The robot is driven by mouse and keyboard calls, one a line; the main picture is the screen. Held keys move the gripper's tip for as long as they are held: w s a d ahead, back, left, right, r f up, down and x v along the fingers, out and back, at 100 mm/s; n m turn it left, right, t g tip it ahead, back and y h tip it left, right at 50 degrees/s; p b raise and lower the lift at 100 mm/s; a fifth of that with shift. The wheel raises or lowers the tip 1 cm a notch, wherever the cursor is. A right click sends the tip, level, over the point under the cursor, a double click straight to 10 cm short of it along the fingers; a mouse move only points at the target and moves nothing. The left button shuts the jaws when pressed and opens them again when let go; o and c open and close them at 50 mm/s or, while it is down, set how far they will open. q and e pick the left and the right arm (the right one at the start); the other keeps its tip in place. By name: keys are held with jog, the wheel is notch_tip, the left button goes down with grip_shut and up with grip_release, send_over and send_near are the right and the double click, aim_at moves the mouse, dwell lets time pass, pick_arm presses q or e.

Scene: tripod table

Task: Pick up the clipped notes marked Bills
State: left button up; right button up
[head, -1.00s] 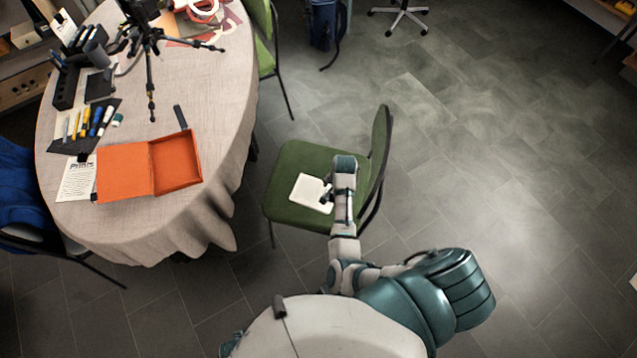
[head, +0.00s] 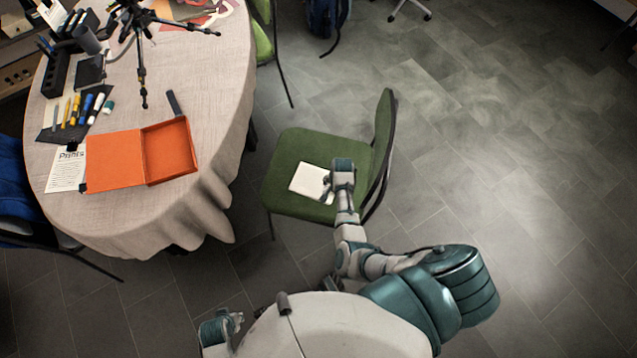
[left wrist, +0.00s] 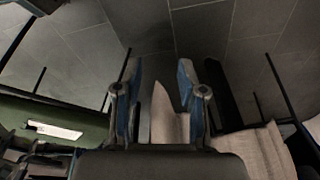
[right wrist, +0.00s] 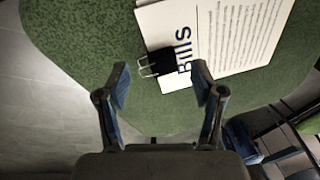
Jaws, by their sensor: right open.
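The clipped notes marked Bills (head: 307,180) lie flat on the green seat of the chair (head: 300,150). In the right wrist view the white sheets (right wrist: 235,35) show the word Bills, and a black clip (right wrist: 162,62) sits on their near edge. My right gripper (head: 328,188) is at the right edge of the notes. In its wrist view my right gripper (right wrist: 160,80) is open, with the clip just ahead, between the fingertips in the picture; touching cannot be told. My left gripper (head: 236,320) is low beside my body. Its fingers (left wrist: 160,72) are apart, and nothing is clearly held.
The chair's backrest (head: 384,135) rises right of my right arm. The round table (head: 205,90) at left bears an open orange box (head: 115,160), a sheet marked Prints (head: 66,172), pens and a tripod (head: 140,60). Floor at right is clear.

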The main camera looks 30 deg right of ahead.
aim_at(331, 192)
jog(key=f, duration=0.1)
jog(key=f+b, duration=0.1)
jog(key=f, duration=0.1)
jog(key=shift+w+a+f, duration=0.15)
jog(key=shift+w+a, duration=0.1)
jog(key=shift+a, duration=0.05)
jog(key=shift+a+f, duration=0.1)
pick_arm(q)
jog(key=r, duration=0.3)
jog(key=a+r, duration=0.1)
jog(key=shift+s+r, duration=0.1)
jog(key=shift+r, duration=0.3)
jog(key=shift+d, duration=0.15)
